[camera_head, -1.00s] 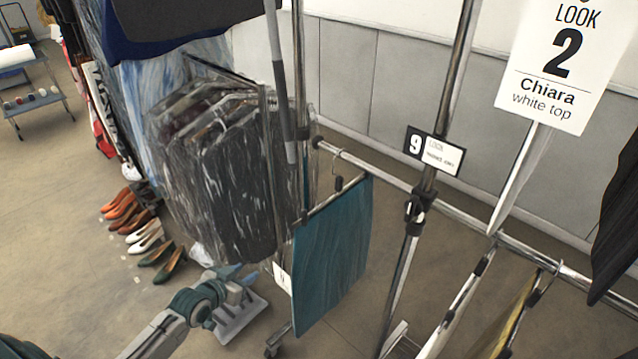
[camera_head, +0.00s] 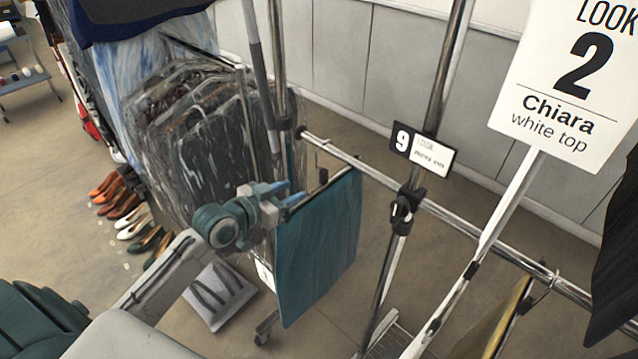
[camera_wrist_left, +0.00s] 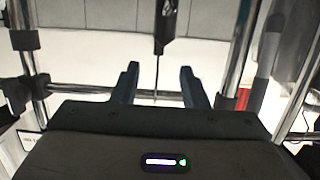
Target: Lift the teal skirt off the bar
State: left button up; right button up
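The teal skirt (camera_head: 320,245) hangs from the metal bar (camera_head: 365,170) near its left end. A dark hook (camera_head: 321,158) shows above the skirt's top edge. My left gripper (camera_head: 288,194) is at the skirt's upper left corner; whether it touches the cloth I cannot tell. In the left wrist view its two fingers (camera_wrist_left: 158,88) stand apart, with a thin metal stem (camera_wrist_left: 156,72) under a dark piece showing between them, apart from both. The skirt is not recognisable in that view. My right gripper is not in view.
Plastic-covered dark garments (camera_head: 195,130) hang close behind my left arm. A rack post (camera_head: 400,230) with a "9" tag (camera_head: 424,150) stands right of the skirt. A "LOOK 2" sign (camera_head: 565,90) is at upper right. Several shoes (camera_head: 125,215) lie on the floor.

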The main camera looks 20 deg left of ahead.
aim_at(321, 176)
pick_arm(q)
jog(key=b+x, duration=0.1)
jog(key=x, duration=0.2)
jog(key=shift+f, duration=0.2)
jog(key=b+x, duration=0.1)
jog(key=x, duration=0.1)
jog(key=shift+w+d+b, duration=0.15)
jog(key=shift+w+b, duration=0.15)
jog(key=shift+b, duration=0.1)
jog(key=b+x, duration=0.1)
jog(key=x, duration=0.3)
jog(key=shift+w+d+f+b, duration=0.15)
jog(key=shift+w+d+b, duration=0.05)
jog(key=shift+w+b, duration=0.4)
jog(key=shift+w+d, duration=0.1)
jog(key=shift+w, duration=0.45)
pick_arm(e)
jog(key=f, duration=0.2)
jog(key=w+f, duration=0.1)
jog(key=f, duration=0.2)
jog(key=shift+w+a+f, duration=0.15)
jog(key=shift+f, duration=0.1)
pick_arm(q)
grip_shut()
